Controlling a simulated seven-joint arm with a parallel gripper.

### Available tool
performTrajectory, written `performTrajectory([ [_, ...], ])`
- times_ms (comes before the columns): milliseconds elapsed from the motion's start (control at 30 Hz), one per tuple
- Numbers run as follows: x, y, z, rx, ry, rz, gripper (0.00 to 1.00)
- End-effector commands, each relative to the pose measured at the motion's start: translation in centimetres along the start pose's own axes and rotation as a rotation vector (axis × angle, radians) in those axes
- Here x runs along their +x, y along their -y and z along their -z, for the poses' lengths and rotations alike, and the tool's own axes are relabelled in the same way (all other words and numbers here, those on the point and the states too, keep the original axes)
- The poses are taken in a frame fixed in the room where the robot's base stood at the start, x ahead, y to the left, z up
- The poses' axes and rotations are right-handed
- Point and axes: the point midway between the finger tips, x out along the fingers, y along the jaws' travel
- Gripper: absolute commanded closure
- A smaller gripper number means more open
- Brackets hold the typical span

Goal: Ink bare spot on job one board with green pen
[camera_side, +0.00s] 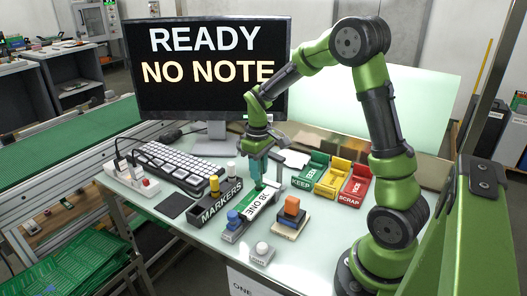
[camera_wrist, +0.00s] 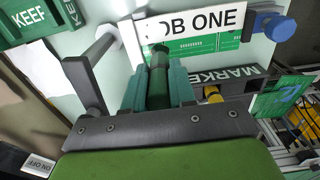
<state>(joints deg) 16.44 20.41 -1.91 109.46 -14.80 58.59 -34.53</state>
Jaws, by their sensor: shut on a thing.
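My gripper (camera_side: 262,168) is shut on a green pen (camera_side: 259,185), held about upright with its lower end down at the job one board. In the wrist view the green pen (camera_wrist: 158,82) sits between the two teal fingers of my gripper (camera_wrist: 157,85). The job one board (camera_wrist: 225,44) is green with a white JOB ONE label (camera_wrist: 200,20). In the side view its label (camera_side: 258,206) shows below the pen. The pen's end is over the board's end by the label; I cannot tell whether it touches. I cannot make out the bare spot.
The black MARKERS box (camera_side: 222,203) stands just left of the board, with a yellow marker (camera_side: 214,184) in it. A blue-knobbed piece (camera_side: 233,218) is at the board's near end. KEEP (camera_side: 308,172), yellow and SCRAP (camera_side: 356,186) trays stand right. The monitor (camera_side: 210,70) reads READY, NO NOTE.

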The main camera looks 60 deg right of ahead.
Motion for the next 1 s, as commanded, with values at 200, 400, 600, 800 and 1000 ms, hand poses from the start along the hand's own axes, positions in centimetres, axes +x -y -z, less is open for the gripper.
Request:
performTrajectory([
  [200, 0.00, 0.00, 0.01, 0.000, 0.000, 0.000, 1.00],
  [400, 0.19, 0.00, 0.00, 0.000, 0.000, 0.000, 1.00],
  [600, 0.44, -0.01, 0.01, 0.000, 0.000, 0.000, 1.00],
  [800, 0.69, -0.01, 0.02, 0.000, 0.000, 0.000, 1.00],
  [1000, 0.94, 0.00, 0.01, 0.000, 0.001, 0.000, 1.00],
])
